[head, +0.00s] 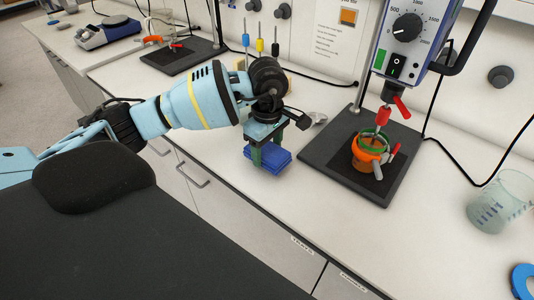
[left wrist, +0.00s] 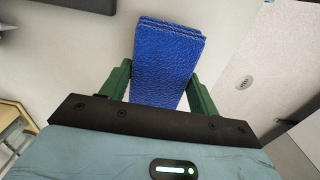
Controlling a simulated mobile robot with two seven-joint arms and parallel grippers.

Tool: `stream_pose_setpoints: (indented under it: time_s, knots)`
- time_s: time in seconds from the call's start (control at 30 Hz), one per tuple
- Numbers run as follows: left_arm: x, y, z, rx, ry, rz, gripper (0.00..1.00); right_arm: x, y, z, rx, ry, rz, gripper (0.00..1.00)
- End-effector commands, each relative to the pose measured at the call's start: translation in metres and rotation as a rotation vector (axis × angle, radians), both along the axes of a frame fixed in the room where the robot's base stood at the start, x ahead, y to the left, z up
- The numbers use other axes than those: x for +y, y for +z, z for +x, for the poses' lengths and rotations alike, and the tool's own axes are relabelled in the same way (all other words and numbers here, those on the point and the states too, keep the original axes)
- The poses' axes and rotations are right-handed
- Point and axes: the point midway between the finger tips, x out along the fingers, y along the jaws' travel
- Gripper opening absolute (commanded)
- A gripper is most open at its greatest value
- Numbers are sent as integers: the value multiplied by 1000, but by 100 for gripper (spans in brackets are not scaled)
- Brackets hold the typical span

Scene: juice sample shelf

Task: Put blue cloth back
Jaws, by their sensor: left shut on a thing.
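The blue cloth (head: 268,159) is a folded, textured stack near the front edge of the white bench. My left gripper (head: 268,150) points down over it, with its green fingers on either side of the cloth. In the left wrist view the blue cloth (left wrist: 167,65) sits between the two green fingers of the left gripper (left wrist: 160,90), which is shut on it. I cannot tell whether the cloth touches the bench top. My right gripper is in neither view.
A black stand base (head: 335,185) is just right of the cloth, holding an orange vessel (head: 369,150) with clamps. A glass beaker (head: 499,202) and a blue ring (head: 523,283) are farther right.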

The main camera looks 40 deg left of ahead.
Motion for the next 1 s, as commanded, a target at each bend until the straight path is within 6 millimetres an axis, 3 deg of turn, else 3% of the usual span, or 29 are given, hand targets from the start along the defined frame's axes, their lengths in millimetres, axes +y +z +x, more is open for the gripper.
stream_pose_setpoints:
  time_s: [0.13,0.53,0.57,0.7,1.0]
  knots:
    - [0,-18,0,-1,1,0,36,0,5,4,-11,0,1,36]
    - [0,-25,0,1,0,0,36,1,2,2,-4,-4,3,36]
    - [-1,-25,0,0,0,0,62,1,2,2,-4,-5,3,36]
    - [-1,-25,0,0,0,0,80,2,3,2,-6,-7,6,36]
    - [-1,-23,0,-1,0,0,83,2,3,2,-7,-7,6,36]
